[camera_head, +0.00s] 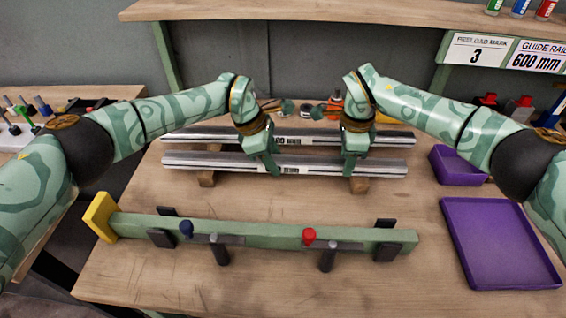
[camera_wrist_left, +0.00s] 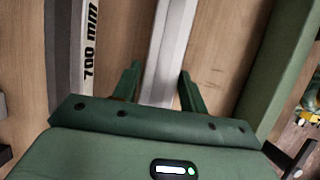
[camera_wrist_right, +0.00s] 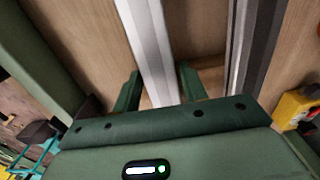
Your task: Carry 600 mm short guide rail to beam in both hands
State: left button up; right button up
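The short guide rail (camera_head: 215,163) is the nearer of two silver rails and lies across wooden blocks on the bench; its own label is too small to read. My left gripper (camera_head: 271,166) is open around it near its middle, a finger on each side in the left wrist view (camera_wrist_left: 160,78). My right gripper (camera_head: 350,168) is open around the rail further right, with gaps beside it in the right wrist view (camera_wrist_right: 157,80). The green beam (camera_head: 270,230) lies in front, with a yellow end plate (camera_head: 100,216) at its left.
A second rail (camera_head: 215,136), labelled 700 mm in the left wrist view, lies close behind. Purple trays (camera_head: 500,281) are at right. A sign (camera_head: 537,56) reads guide rail 600 mm.

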pick_arm(q)
grip_shut()
pick_arm(e)
grip_shut()
pick_arm(q)
jog(key=shift+r, duration=0.1)
pick_arm(e)
jog(key=shift+r, duration=0.1)
